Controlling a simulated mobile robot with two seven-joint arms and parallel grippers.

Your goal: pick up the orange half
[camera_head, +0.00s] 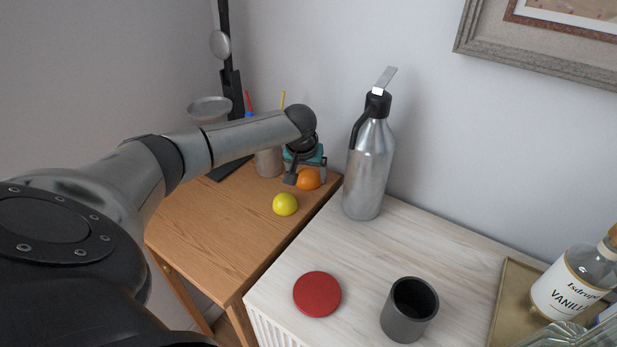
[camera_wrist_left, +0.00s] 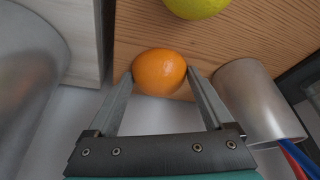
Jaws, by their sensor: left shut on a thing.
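The orange half (camera_head: 309,180) is at the back right of the wooden table (camera_head: 205,215), near its edge. In the left wrist view the orange half (camera_wrist_left: 160,72) sits between the two fingertips, its rounded orange skin showing. Its cut face is not visible. My left gripper (camera_head: 307,182) reaches in from the left and is shut on the orange half, one finger on each side. I cannot tell whether the fruit is touching the table. My right gripper is not in view.
A yellow lemon-like fruit (camera_head: 285,204) lies just in front of the orange half. A metal cup (camera_head: 268,162) with pens stands close behind. A steel siphon bottle (camera_head: 370,170), red disc (camera_head: 317,294) and dark grey cup (camera_head: 408,312) stand on the white cabinet at right.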

